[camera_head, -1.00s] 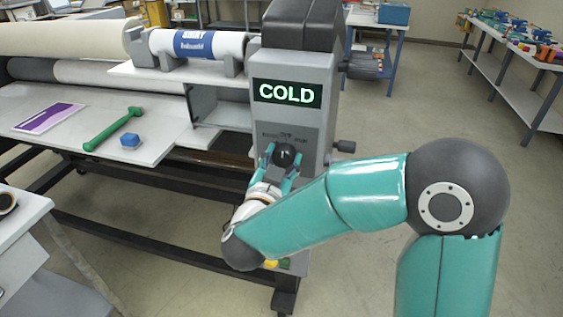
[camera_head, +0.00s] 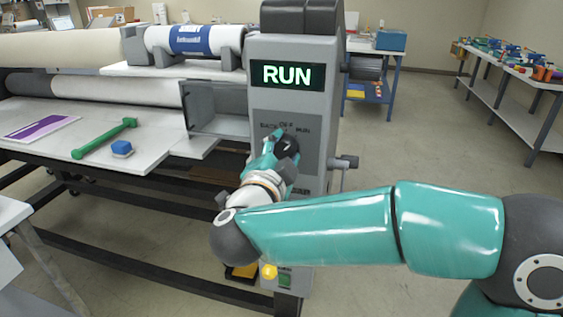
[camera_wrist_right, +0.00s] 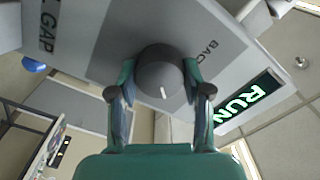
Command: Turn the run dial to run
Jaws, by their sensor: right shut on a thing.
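The run dial (camera_head: 289,146) is a dark round knob on the grey front panel of the laminator's end housing (camera_head: 310,105). My right gripper (camera_head: 280,148) is shut on it, one finger on each side. In the right wrist view the dial (camera_wrist_right: 160,76) sits between both fingers (camera_wrist_right: 161,90), and its white pointer line shows. The display (camera_head: 287,76) above the dial reads RUN in green letters. Panel labels around the dial are small and partly hidden by the gripper. My left gripper is not in view.
A yellow button (camera_head: 269,271) sits low on the housing. Floor to the right is clear.

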